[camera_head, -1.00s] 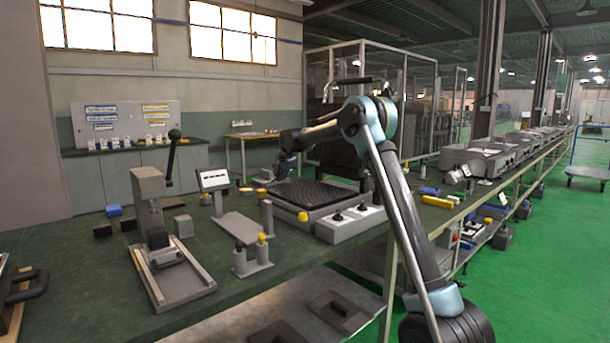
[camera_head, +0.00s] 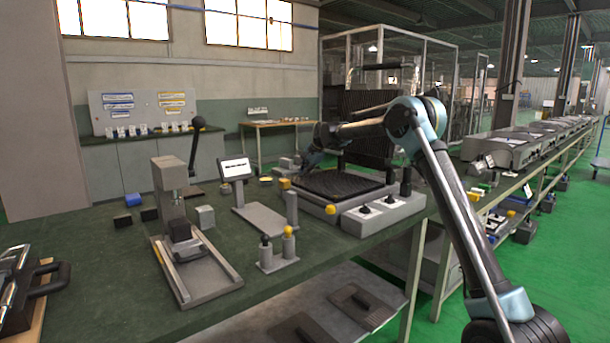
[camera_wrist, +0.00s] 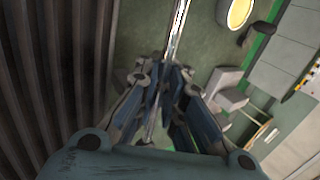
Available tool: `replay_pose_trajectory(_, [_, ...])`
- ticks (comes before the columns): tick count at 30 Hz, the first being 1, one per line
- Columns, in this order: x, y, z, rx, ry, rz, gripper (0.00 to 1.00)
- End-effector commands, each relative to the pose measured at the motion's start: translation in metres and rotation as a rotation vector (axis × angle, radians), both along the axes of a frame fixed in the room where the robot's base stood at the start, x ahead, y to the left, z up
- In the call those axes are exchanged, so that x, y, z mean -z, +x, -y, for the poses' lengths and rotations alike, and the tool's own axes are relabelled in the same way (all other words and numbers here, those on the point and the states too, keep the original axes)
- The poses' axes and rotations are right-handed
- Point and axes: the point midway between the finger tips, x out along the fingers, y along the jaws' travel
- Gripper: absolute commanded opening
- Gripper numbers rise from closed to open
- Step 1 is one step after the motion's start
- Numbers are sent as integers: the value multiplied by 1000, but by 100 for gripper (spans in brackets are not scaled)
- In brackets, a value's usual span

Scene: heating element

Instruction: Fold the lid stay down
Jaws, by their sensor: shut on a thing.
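The heating unit has a dark ribbed base plate (camera_head: 338,186) and a dark ribbed lid (camera_head: 365,103) standing upright behind it. In the wrist view the ribbed lid (camera_wrist: 55,75) fills the left side. The lid stay (camera_wrist: 177,28) is a thin shiny metal rod running from the top edge down between my fingers. My gripper (camera_wrist: 165,78) is shut on the rod, beside the lid. In the head view my gripper (camera_head: 312,160) is at the left side of the lid, and the stay is too small to make out there.
A control box with black knobs (camera_head: 383,212) sits in front of the unit. A lever press (camera_head: 172,205), a small display stand (camera_head: 236,170) and a post fixture with a yellow cap (camera_head: 288,246) stand left on the green bench (camera_head: 95,275). A guarded cell stands behind.

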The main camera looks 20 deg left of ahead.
Motion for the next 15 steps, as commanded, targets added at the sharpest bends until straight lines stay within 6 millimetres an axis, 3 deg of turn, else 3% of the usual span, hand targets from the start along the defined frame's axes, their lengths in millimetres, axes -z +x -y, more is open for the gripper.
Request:
replay_pose_trajectory(5, [-1,6,5,8,0,5,0])
replay_pose_trajectory(6, [-1,6,5,8,0,5,14])
replay_pose_trajectory(8, [0,5,4,7,-2,5,27])
replay_pose_trajectory(9, [0,4,3,6,-1,5,29])
replay_pose_trajectory(15, [0,1,0,2,0,3,29])
